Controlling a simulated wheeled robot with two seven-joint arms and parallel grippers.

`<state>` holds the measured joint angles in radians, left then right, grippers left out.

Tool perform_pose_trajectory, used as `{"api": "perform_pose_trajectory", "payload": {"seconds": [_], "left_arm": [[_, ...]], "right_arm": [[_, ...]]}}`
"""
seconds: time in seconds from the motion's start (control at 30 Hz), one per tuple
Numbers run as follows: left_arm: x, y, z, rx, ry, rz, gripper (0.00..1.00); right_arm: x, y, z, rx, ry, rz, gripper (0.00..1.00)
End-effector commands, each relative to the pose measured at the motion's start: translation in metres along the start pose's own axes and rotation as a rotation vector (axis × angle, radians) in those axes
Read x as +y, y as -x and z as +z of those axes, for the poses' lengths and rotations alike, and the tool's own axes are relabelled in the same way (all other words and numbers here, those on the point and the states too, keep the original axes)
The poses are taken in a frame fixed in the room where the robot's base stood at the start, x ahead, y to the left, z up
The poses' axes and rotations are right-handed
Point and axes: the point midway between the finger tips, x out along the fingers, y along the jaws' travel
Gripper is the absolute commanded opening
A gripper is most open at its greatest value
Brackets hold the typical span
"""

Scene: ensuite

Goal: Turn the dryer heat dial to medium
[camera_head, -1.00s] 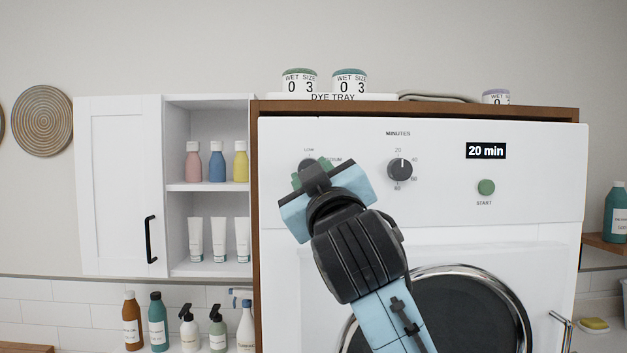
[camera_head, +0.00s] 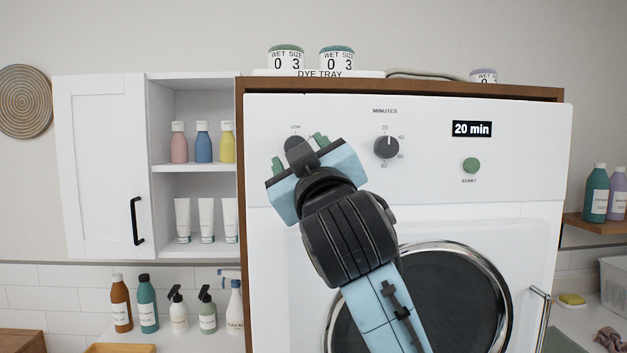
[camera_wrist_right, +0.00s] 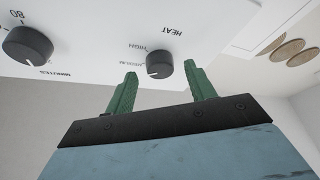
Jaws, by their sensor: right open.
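The heat dial (camera_wrist_right: 158,69) is a dark round knob on the white dryer panel, below upside-down HEAT and HIGH lettering in the right wrist view. MEDIUM is printed to its left there. A small pale mark shows on the dial's lower left; I cannot tell its exact setting. My right gripper (camera_head: 299,152) is open, its green fingers one on each side of the dial in the right wrist view (camera_wrist_right: 160,72). I cannot tell contact or depth. My left gripper is not in view.
The minutes dial (camera_head: 386,147) is right of my gripper in the head view, with the 20 min display (camera_head: 472,129) and green start button (camera_head: 471,166) beyond. The dryer door (camera_head: 455,300) lies below. An open shelf (camera_head: 195,167) with bottles is left of the dryer.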

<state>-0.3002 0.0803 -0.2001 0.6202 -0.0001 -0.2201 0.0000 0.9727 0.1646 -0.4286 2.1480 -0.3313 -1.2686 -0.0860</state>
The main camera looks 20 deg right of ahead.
Motion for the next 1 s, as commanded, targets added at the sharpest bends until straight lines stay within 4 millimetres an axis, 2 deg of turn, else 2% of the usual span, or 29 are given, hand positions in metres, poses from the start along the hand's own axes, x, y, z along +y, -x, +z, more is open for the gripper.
{"api": "perform_pose_trajectory", "payload": {"seconds": [0.3,0.43,0.5,0.7,1.0], "left_arm": [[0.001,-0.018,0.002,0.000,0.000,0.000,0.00],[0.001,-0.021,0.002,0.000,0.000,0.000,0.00],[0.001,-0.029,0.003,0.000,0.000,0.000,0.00],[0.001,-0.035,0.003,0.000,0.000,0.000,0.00],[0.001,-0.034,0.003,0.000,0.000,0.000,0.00]], "right_arm": [[-0.001,0.071,0.002,0.004,-0.003,-0.001,0.55],[-0.001,0.097,0.001,0.004,-0.003,-0.002,0.55],[-0.001,0.106,0.002,0.004,-0.003,0.001,0.55],[-0.001,0.119,0.001,0.002,-0.001,0.000,0.55],[0.000,0.119,0.000,0.000,0.000,-0.001,0.55]]}}
